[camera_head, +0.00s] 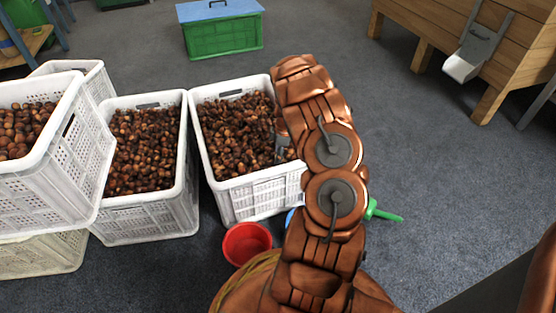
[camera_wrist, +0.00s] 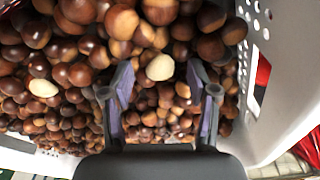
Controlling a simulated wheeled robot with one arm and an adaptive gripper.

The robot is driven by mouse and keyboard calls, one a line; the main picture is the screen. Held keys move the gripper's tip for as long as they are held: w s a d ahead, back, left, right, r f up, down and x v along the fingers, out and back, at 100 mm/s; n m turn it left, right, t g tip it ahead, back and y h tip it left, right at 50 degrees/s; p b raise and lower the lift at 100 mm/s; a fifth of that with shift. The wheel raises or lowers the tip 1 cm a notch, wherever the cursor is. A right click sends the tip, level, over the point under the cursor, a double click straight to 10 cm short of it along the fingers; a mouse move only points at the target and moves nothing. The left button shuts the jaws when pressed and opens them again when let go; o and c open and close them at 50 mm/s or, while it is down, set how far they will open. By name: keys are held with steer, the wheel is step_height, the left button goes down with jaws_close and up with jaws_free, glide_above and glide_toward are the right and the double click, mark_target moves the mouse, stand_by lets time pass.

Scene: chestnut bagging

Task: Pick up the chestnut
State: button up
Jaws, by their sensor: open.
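Chestnuts (camera_head: 236,135) fill the white crate (camera_head: 214,165) in the middle of the head view. My gripper (camera_head: 284,146) is over the right side of that crate, mostly hidden behind my arm. In the wrist view my gripper (camera_wrist: 161,90) is open, with its two purple-grey fingers apart above the brown chestnuts (camera_wrist: 76,73). A pale-faced chestnut (camera_wrist: 160,67) shows between and just beyond the fingertips. Nothing is held between the fingers. I cannot tell whether the fingertips touch any chestnut.
The crate wall (camera_wrist: 262,75) is close on the right in the wrist view. Other chestnut crates (camera_head: 150,215) stand to the left. A red bucket (camera_head: 246,243) and a green-handled tool (camera_head: 384,213) are in front.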

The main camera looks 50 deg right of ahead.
steer(key=shift+c, duration=0.3)
steer(key=shift+r, duration=0.1)
steer(key=c, duration=0.8)
steer(key=shift+c, duration=0.2)
